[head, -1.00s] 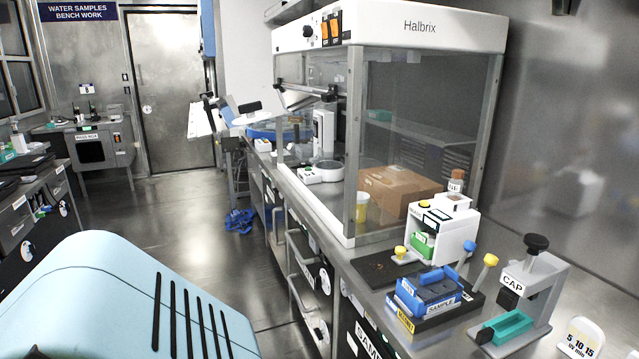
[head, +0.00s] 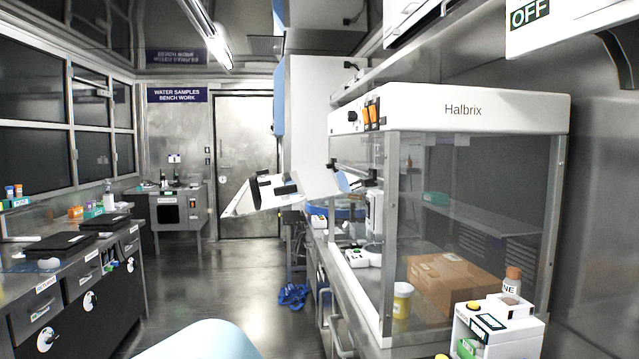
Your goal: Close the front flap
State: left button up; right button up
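The Halbrix cabinet (head: 450,112) stands on the right bench, with a white top and clear walls. Neither of my grippers is in view.
The left bench (head: 75,245) holds dark flat items.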

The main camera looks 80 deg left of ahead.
aim_at(314, 182)
jog(key=i+u, duration=0.1)
jog(key=u, duration=1.85)
